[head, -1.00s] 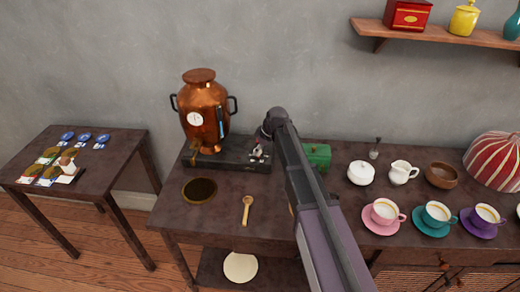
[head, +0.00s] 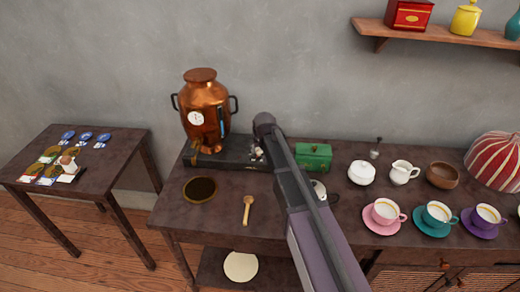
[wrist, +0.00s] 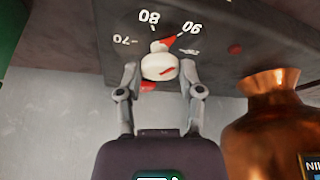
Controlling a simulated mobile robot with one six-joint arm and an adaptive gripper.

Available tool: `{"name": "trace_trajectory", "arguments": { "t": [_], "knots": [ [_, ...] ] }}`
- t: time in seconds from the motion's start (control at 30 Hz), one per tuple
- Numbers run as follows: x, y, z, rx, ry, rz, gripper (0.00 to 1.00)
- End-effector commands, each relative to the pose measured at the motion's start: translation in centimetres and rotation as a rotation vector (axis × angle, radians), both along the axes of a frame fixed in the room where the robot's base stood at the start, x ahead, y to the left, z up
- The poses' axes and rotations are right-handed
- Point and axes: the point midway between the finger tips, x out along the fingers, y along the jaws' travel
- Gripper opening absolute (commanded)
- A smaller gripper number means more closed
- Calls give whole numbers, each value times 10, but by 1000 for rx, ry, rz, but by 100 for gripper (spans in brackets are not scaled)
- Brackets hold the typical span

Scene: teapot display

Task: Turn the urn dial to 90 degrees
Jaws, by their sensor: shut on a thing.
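The copper urn (head: 205,105) stands on a black base (head: 212,158) at the back left of the table. In the wrist view, the dial's white knob (wrist: 155,67) sits on the dark panel, with marks 70, 80 and 90 readable and a blurred mark beyond. Its red pointer (wrist: 168,43) points at or very close to the 90 mark (wrist: 191,27). My gripper (wrist: 158,68) has one finger on each side of the knob and is shut on it. In the head view, my arm partly covers the base's right end, and the fingers are hard to make out.
A green box (head: 314,156) stands just right of my arm. A small white thing (head: 318,188) is partly hidden by it. Cups on saucers stand to the right.

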Motion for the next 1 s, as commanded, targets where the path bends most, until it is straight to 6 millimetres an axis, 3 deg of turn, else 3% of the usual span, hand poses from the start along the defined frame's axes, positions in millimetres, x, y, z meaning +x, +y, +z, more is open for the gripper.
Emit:
{"name": "trace_trajectory", "arguments": {
  "t": [0.7, 0.73, 0.8, 0.83, 1.0],
  "knots": [
    [0, 0, -1, 1, 3, -99, 1],
    [0, 0, -1, 1, 3, -99, 57],
    [0, 0, 0, 0, 3, -99, 78],
    [0, 0, 0, 0, 3, -99, 84],
    [0, 0, 0, 1, 2, -99, 84]
  ]
}}
